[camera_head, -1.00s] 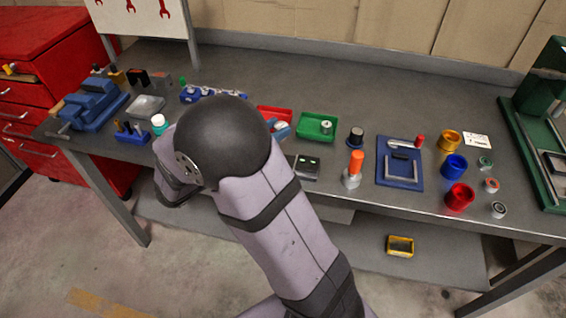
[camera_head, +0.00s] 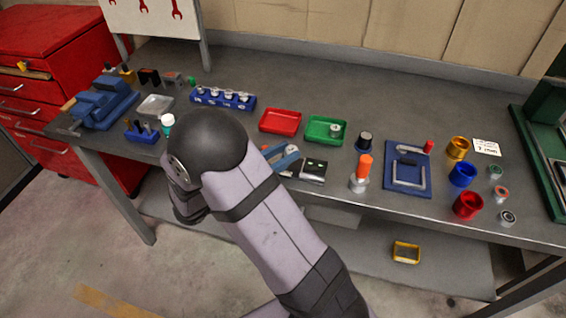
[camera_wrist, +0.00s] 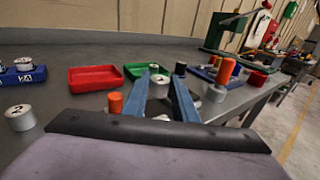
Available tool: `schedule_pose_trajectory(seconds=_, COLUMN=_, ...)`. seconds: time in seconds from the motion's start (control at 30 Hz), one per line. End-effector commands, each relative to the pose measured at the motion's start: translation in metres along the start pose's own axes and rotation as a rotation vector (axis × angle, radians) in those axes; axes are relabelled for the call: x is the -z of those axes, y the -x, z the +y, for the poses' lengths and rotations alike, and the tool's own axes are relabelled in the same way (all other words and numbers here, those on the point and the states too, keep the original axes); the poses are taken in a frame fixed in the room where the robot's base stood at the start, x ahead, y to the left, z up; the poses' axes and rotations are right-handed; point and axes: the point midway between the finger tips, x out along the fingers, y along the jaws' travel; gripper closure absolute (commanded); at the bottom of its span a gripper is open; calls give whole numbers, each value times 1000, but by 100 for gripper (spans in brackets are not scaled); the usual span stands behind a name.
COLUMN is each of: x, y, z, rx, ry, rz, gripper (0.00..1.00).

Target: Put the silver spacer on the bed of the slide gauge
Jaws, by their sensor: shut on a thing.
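My gripper (camera_wrist: 167,80), with two blue fingers, is shut on a small silver piece (camera_wrist: 160,79), seemingly the silver spacer, between the fingertips in the wrist view. The fingers hide part of it. In the head view my arm hides most of the gripper; a blue finger part (camera_head: 285,158) shows beside a dark block with small light marks (camera_head: 314,170), which seems to be the slide gauge. Its bed is not clearly seen, and I cannot tell how high the spacer is above it.
A red tray (camera_head: 281,121) and a green tray (camera_head: 312,130) stand behind; the green one holds a silver piece. An orange-topped silver post (camera_head: 363,172) and a blue mat (camera_head: 405,184) stand to the right. A blue rack (camera_head: 222,99) is at the left. The back of the bench is clear.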

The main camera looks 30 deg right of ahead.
Motion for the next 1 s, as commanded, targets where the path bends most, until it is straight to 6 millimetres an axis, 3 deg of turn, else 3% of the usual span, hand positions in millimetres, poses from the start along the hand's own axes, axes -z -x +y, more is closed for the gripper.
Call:
schedule_pose_trajectory(seconds=0.27, x=31, y=-2, z=0, rx=0, ry=3, rz=0, gripper=96)
schedule_pose_trajectory(seconds=0.73, x=37, y=-2, z=0, rx=0, ry=0, rz=0, gripper=96)
schedule_pose_trajectory(seconds=0.77, x=37, y=-2, z=0, rx=0, ry=0, rz=0, gripper=72)
schedule_pose_trajectory(seconds=0.8, x=37, y=-2, z=0, rx=0, ry=0, rz=1, gripper=67)
schedule_pose_trajectory(seconds=1.0, x=36, y=-2, z=0, rx=0, ry=0, rz=1, gripper=67)
